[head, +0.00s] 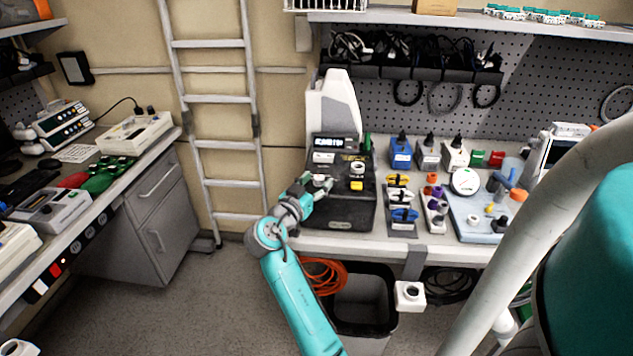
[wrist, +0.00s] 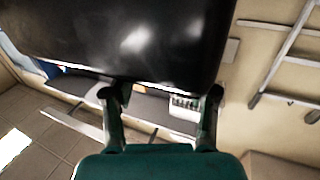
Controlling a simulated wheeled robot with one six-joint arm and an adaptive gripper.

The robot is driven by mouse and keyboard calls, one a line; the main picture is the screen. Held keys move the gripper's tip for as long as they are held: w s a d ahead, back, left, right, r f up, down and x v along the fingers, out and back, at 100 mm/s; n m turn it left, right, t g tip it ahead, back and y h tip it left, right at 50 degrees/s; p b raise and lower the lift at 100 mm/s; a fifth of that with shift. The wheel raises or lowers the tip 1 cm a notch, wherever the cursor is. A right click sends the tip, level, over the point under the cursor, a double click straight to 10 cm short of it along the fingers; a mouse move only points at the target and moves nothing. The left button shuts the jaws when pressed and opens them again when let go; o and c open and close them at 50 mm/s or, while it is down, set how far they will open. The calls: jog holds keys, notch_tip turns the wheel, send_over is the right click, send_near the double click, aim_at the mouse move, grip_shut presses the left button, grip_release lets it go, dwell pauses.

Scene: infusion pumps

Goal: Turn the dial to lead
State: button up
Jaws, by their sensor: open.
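A black tester device (head: 345,208) stands on the bench, with a grey upright housing and a small lit display behind it. A white knob (head: 357,168) and a yellow part (head: 357,184) sit on its top face. My gripper (head: 319,184) is over the left part of that face, close to a pale round part that the fingers partly hide. I cannot tell whether they touch it. In the wrist view my gripper (wrist: 162,92) has its two dark fingers wide apart, with nothing seen held between them. No dial marking is readable.
Blue, grey and white modules (head: 400,153) and coloured clips (head: 400,198) stand right of the tester. A bin (head: 358,300) is below the bench edge. A ladder (head: 212,145) leans on the wall at left. A large shiny black surface (wrist: 125,35) fills the wrist view's top.

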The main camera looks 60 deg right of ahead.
jog(key=shift+d, duration=0.4)
grip_shut()
jog(key=shift+m+g, duration=0.3)
jog(key=shift+g, duration=0.2)
jog(key=m+g, duration=0.1)
jog(key=g, duration=0.1)
jog(key=m+g+y, duration=0.1)
jog(key=m+g, duration=0.2)
jog(key=g, duration=0.1)
jog(key=shift+w+g+y, duration=0.3)
jog(key=shift+w, duration=0.05)
jog(key=m+g+y, duration=0.2)
jog(key=m+g, duration=0.1)
jog(key=m+g+y, duration=0.2)
jog(key=g+y, duration=0.1)
jog(key=shift+w+d+m+g, duration=0.1)
jog(key=shift+d+m+g, duration=0.1)
jog(key=shift+m+g, duration=0.15)
jog(key=shift+y, duration=0.3)
